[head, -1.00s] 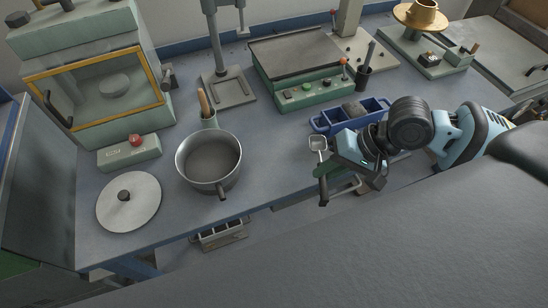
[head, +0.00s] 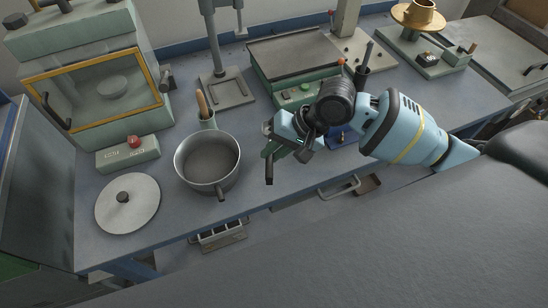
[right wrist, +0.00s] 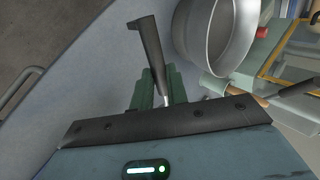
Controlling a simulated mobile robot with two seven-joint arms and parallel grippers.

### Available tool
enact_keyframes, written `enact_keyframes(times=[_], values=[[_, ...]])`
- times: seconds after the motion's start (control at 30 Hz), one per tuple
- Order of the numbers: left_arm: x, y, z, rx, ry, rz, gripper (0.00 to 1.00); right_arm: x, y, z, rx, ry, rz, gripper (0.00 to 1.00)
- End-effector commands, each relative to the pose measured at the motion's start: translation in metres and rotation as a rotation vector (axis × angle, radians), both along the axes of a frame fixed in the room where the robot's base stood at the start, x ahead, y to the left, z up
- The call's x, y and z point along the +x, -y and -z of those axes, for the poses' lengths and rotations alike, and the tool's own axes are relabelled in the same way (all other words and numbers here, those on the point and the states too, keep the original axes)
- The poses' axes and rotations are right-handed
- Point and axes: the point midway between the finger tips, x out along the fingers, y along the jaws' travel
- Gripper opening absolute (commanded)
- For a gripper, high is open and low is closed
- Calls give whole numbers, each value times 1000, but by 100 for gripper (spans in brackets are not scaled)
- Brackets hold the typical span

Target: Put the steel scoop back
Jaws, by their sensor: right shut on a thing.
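My right gripper (head: 273,147) is shut on the steel scoop, in the air to the right of the pot. The scoop's dark handle (head: 269,172) points down toward the front edge of the bench in the head view. In the right wrist view the black handle (right wrist: 149,45) and a short bright steel neck stick out past the green fingers (right wrist: 159,88). The scoop's bowl is not clearly visible in either view. My left gripper is not in view.
A round lid (head: 127,203) lies at left. My arm largely covers a blue caddy (head: 347,138). A green hotplate (head: 296,58) stands behind.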

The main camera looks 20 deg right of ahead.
Motion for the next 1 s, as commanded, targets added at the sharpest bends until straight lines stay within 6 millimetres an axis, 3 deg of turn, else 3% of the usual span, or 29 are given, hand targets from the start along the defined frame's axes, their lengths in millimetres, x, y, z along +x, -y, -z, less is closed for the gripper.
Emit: enact_keyframes(times=[0.23,0.67,0.7,0.8,1.0], values=[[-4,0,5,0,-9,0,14,1,0,34,-2,-1,1,0],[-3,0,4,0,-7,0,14,1,-1,38,0,2,1,0],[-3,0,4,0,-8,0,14,1,0,38,0,2,0,21],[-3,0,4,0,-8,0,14,1,0,38,0,2,0,34],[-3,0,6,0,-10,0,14,1,0,38,-1,2,0,37]])
